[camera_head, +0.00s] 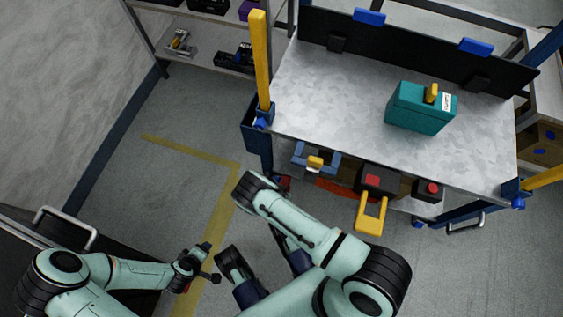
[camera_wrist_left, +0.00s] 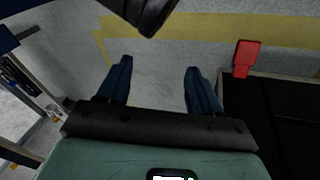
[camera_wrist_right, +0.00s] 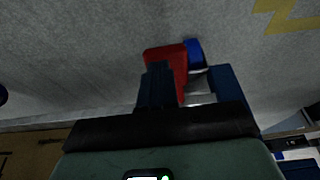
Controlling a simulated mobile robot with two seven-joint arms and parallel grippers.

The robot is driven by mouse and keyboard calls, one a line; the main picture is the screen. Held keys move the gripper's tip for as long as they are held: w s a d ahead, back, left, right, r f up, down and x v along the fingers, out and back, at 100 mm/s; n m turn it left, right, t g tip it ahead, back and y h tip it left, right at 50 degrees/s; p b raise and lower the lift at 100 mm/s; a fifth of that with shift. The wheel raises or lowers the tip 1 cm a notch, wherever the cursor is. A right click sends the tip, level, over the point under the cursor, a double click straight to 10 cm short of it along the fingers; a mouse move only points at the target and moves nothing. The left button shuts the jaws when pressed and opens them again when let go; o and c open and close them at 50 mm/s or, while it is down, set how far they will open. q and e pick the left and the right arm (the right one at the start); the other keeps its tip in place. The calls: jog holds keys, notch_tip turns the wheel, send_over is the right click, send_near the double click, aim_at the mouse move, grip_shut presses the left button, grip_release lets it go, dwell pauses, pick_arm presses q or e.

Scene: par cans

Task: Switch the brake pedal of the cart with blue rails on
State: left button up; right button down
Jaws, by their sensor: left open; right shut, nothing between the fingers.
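The cart with blue legs and rails (camera_head: 330,105) stands at the upper right in the head view, with a grey top. Its red brake pedal (camera_wrist_right: 163,60) shows in the right wrist view beside a blue caster part (camera_wrist_right: 195,52). A small red patch by the cart's near left leg shows in the head view (camera_head: 283,182). My right gripper (camera_wrist_right: 158,85) is shut and empty, its fingers overlapping the pedal's lower edge in view; I cannot tell whether they touch. My arm hides it in the head view. My left gripper (camera_wrist_left: 159,85) is open and empty above the floor.
A teal box (camera_head: 420,107) stands on the cart top. Tools, including a yellow-handled one (camera_head: 370,213), sit on its lower shelf. A dark cart with a metal handle (camera_head: 65,222) is at lower left; a red pedal (camera_wrist_left: 246,58) shows beside it. Floor at left is clear.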

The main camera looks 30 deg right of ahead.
pick_arm(q)
jog(key=shift+s+a+f+g+b, duration=0.2)
jog(key=shift+s+f+g+b, duration=0.2)
jog(key=shift+s+f, duration=0.8)
pick_arm(e)
jog(key=shift+a+f, duration=0.1)
jog(key=shift+f, duration=0.5)
pick_arm(q)
jog(key=shift+r, duration=0.15)
pick_arm(e)
jog(key=shift+r, duration=0.1)
